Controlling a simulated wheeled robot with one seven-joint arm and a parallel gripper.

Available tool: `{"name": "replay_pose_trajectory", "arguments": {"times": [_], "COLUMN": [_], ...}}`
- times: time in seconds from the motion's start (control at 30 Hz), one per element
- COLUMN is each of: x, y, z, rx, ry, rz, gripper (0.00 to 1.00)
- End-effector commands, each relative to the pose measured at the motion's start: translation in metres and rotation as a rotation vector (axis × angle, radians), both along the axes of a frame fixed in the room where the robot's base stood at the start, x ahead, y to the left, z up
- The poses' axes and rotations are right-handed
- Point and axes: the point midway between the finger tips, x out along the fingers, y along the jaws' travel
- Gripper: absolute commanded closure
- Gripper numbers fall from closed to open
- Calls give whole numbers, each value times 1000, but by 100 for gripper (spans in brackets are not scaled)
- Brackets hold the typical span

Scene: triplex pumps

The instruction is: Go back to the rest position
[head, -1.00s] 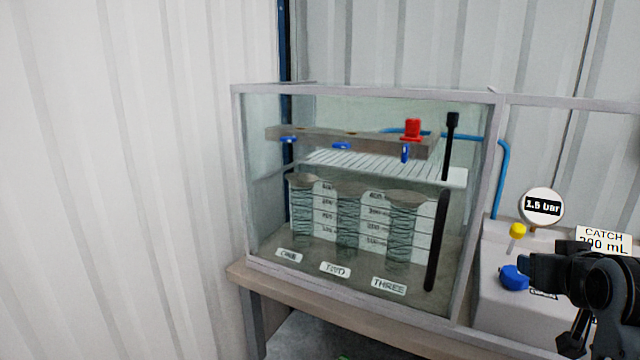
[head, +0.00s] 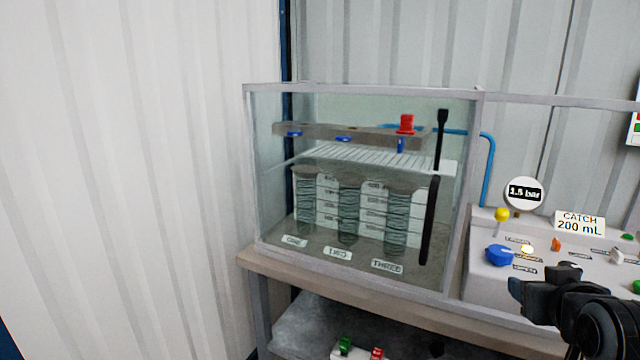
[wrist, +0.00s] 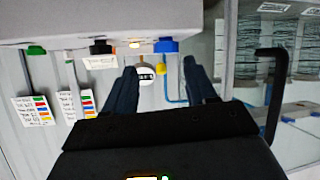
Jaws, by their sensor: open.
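My gripper (head: 545,284) is at the lower right of the head view, in front of the control panel (head: 478,274). In the wrist view its two dark fingers (wrist: 160,88) are spread apart with nothing between them. A blue knob (head: 499,255) on the panel lies left of and above the gripper in the head view. The blue knob also shows in the wrist view (wrist: 166,45), beyond the fingers and apart from them. A round gauge (head: 523,193) reads 1.5 bar.
A glass tank (head: 262,180) with several ribbed cylinders stands on a bench (head: 345,292) left of the panel. A sign (head: 580,223) reads CATCH 200 mL. Small green and red items sit on the lower shelf (head: 310,330). A white corrugated wall (head: 120,150) fills the left side.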

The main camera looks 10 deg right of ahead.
Motion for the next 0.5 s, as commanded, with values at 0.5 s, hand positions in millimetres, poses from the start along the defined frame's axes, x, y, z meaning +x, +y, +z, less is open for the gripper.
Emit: {"name": "replay_pose_trajectory", "arguments": {"times": [0.5], "x": [-92], "y": [50], "z": [-86], "rx": [-104], "ry": [-23], "rz": [147], "gripper": [44]}}
